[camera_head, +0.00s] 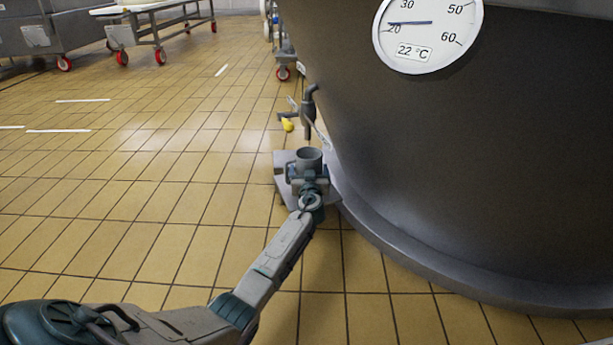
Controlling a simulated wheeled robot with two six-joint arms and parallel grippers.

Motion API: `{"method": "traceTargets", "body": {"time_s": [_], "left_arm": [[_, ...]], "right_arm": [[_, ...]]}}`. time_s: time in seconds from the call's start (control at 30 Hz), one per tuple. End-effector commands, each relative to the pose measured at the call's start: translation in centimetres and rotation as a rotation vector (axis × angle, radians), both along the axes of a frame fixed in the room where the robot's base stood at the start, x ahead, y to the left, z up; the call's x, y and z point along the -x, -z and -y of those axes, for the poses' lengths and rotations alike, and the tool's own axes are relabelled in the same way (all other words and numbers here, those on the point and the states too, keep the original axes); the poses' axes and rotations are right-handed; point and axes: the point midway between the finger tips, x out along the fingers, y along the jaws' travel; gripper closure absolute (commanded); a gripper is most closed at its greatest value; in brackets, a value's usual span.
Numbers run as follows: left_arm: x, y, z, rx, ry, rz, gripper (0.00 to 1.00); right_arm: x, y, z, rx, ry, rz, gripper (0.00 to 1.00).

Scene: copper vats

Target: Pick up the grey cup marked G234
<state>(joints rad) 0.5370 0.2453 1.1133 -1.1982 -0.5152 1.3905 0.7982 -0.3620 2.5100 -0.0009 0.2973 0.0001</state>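A grey cup (309,155) stands upright near the middle of the view, its open rim facing up, just in front of the vat. I cannot read any marking on it. My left gripper (308,178) is at the cup's near side and hides its lower part. The fingers seem to lie at either side of the cup, but I cannot tell whether they touch or grip it. My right gripper is not in view.
The big dark vat (450,150) with a round dial (428,30) fills the right side. A tap (308,108) stands above and behind the cup. A grey plate (282,164) lies under the cup. A wheeled cart (155,30) is far left. The tiled floor is mostly clear.

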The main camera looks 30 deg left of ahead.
Motion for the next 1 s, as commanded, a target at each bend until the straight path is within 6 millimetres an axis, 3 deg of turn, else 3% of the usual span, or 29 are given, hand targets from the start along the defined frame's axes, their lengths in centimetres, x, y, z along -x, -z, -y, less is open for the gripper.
{"method": "traceTargets", "body": {"time_s": [0.03, 0.3, 0.33, 0.67, 1.0], "left_arm": [[0.0, 0.0, 0.0, 0.000, 0.000, 0.000, 0.15], [0.0, -0.2, 0.0, -0.001, 0.000, 0.003, 0.68], [0.0, -0.2, 0.0, -0.001, 0.000, 0.003, 0.71], [0.0, -0.7, 0.0, 0.000, 0.000, 0.002, 0.71], [0.0, -4.2, 0.0, -0.001, 0.000, 0.004, 0.71]], "right_arm": [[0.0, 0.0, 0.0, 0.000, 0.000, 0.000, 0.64], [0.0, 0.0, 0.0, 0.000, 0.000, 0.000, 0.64], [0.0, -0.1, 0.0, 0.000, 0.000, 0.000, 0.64], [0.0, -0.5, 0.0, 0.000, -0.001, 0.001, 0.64], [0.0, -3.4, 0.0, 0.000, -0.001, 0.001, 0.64]]}}
